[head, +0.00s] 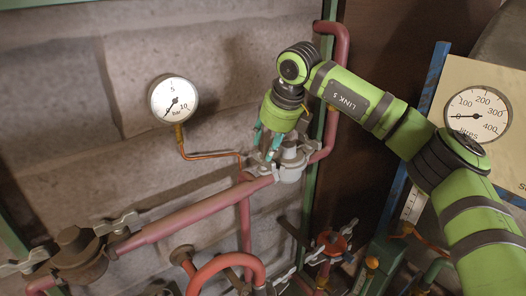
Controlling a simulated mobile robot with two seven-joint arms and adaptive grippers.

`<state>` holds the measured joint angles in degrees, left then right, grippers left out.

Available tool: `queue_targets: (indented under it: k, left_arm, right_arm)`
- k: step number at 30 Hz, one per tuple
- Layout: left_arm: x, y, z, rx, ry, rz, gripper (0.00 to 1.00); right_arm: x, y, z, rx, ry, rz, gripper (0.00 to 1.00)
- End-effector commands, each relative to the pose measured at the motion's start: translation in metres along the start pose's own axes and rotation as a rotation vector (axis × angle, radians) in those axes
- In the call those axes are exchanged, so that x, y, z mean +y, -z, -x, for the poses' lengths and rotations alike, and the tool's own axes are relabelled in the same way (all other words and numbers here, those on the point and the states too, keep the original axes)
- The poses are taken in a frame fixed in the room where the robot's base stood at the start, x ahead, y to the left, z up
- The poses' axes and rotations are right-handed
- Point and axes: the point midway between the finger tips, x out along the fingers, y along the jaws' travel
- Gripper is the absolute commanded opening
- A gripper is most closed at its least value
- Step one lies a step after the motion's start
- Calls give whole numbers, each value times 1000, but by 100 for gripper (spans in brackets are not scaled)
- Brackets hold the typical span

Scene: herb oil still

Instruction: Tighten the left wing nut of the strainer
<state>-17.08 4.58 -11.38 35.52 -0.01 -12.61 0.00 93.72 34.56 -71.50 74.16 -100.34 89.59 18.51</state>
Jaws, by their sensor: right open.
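A dark brown domed fitting (80,256) sits in the red pipe at the lower left. A pale wing nut (24,263) is on its left and another wing nut (118,224) on its right. A grey fitting (291,170) sits at the pipe's upper right end, with a small pale winged part (256,164) at its left. I cannot tell for sure which fitting is the strainer. My right gripper (266,146) is open, its teal fingers pointing down just above and left of the grey fitting. Whether they touch the winged part is unclear. My left gripper is out of view.
A pressure gauge (174,99) with a thin copper tube (198,157) is left of my right gripper. A red pipe (341,70) rises at its right. A litre gauge (478,115) is at the right. Several pipes and valves (332,243) crowd the lower middle.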

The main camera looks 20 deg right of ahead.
Motion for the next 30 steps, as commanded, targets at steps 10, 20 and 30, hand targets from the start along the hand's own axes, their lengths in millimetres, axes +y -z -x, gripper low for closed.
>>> queue_targets:
  k: [10,20,30]
  left_arm:
    - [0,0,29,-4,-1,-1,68]
    - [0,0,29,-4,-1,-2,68]
    - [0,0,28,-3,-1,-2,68]
  right_arm:
    - [2,-1,-44,1,-5,2,46]
    - [2,-1,-51,-3,-4,3,46]
    - [2,-1,-51,-3,-4,2,0]
